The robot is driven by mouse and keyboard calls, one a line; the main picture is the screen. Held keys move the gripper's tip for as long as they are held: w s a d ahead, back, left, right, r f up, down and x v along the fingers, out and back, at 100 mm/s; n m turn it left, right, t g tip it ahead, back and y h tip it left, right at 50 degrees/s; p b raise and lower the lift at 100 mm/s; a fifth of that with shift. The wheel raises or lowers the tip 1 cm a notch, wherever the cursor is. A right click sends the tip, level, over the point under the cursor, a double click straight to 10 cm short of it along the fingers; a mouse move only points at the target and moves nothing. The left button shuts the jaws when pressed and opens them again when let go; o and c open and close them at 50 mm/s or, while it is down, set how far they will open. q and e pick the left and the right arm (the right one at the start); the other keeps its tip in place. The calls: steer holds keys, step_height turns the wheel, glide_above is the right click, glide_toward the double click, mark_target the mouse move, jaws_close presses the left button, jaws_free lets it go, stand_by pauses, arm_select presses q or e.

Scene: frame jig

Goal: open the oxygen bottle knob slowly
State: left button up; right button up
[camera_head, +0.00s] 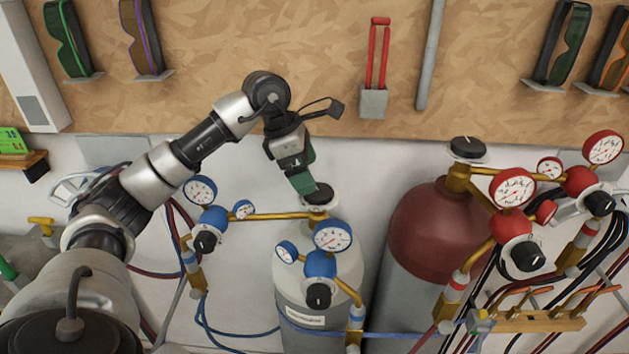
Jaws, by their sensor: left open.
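The oxygen bottle (298,298) is the light grey cylinder with blue regulators and round gauges, upright near the middle of the view. Its black knob (319,194) sits on top of the brass valve. My left gripper (304,186) reaches in from the left and is at the left edge of this knob, pointing down. Its green fingers overlap the knob's edge in the picture; I cannot tell whether they touch it. The left gripper is open, though the gap between its fingers is hard to see. My right gripper is not in view.
A cylinder with a dark red top (433,222) stands to the right, with its own black knob (467,149) and red regulators. Blue and red hoses run around both. A wooden torch rack (540,320) is at the lower right. Goggles and a red-handled tool (378,50) hang on the board behind.

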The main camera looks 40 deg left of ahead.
mark_target(318, 195)
arm_select(q)
steer(key=x, duration=0.2)
steer(key=p+x, duration=0.1)
steer(key=x, duration=0.1)
steer(key=shift+w+a+f, duration=0.1)
steer(key=shift+w+a, duration=0.1)
steer(key=shift+d+f, duration=0.2)
steer(key=shift+f, duration=0.15)
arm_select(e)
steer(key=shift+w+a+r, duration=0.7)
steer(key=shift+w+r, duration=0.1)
arm_select(q)
steer(key=c, duration=0.9)
steer(key=shift+c, duration=0.2)
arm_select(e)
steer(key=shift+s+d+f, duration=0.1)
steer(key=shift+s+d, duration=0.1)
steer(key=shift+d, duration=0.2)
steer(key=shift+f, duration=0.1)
